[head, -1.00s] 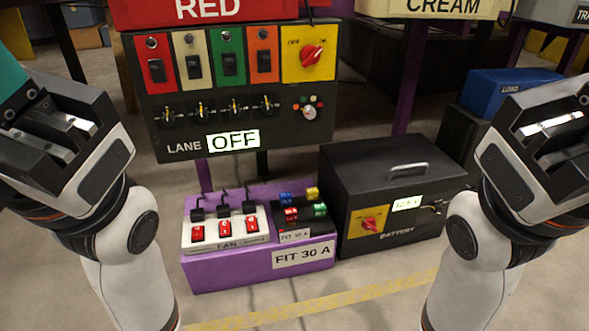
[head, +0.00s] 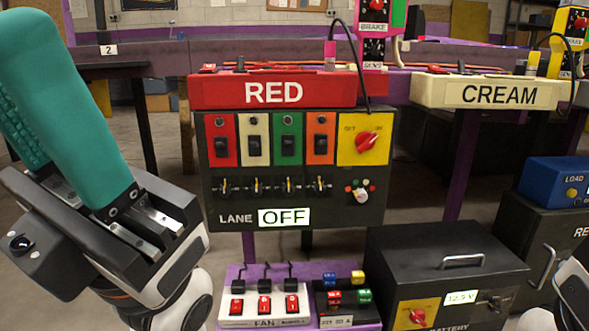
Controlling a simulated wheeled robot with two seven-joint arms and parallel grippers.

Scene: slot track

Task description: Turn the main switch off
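The lane panel (head: 225,197) has a yellow plate (head: 348,152) at its upper right with a red rotary knob (head: 366,142). Small lettering stands above the knob, and its handle slants to the upper right. A lit sign reads OFF beside the word LANE. The black battery box (head: 400,265) has another red knob (head: 417,316) on a yellow plate and a small lit readout. My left gripper (head: 40,35) is raised at the left, well clear of the panel; its teal finger overlaps what lies behind it. My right gripper (head: 573,296) barely shows at the lower right, fingers outside the frame.
Several coloured switches and toggles fill the panel under the RED box (head: 270,91). A fan switch block (head: 265,309) and a small fuse block (head: 345,303) sit below. A black cable (head: 357,62) hangs at the RED box. A blue LOAD box (head: 552,183) stands right.

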